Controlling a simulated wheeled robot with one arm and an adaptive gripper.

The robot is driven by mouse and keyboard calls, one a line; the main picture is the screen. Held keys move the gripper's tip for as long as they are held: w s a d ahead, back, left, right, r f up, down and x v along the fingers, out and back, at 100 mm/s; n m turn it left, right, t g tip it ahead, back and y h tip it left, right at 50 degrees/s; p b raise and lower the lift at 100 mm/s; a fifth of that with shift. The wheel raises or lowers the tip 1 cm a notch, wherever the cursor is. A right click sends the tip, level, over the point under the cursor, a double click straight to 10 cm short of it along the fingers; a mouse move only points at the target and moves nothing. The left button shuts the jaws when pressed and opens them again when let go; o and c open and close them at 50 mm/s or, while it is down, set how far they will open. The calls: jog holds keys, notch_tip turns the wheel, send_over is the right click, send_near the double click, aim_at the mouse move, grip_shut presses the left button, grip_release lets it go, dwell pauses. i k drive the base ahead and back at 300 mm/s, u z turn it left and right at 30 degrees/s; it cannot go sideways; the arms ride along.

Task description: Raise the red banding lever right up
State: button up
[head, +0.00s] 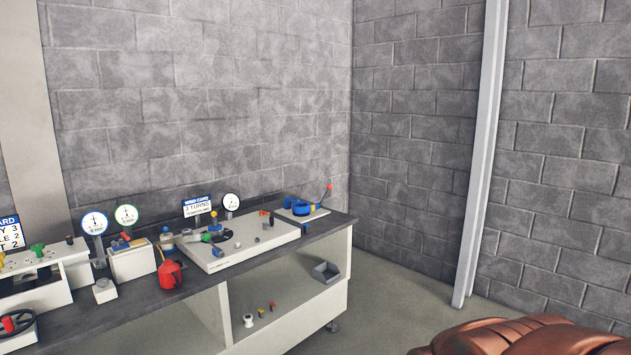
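A blue tool (300,208) sits on a pale plate at the far right end of the bench. A thin dark lever rises from it, tilted up to the right, and ends in a red knob (329,187). This looks like the banding lever, though it is small and far off. The knob stands above the bench end, clear of the wall. My gripper is not in view, and nothing is seen touching the lever.
The dark bench top (345,218) runs along the wall. A white fixture board (250,246), a red can (170,274) and gauges stand left of the tool. A grey bin (325,272) is on the lower shelf.

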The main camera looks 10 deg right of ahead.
aim_at(329, 187)
jog(key=z, duration=0.1)
jog(key=i, duration=3.7)
jog(key=u, duration=0.2)
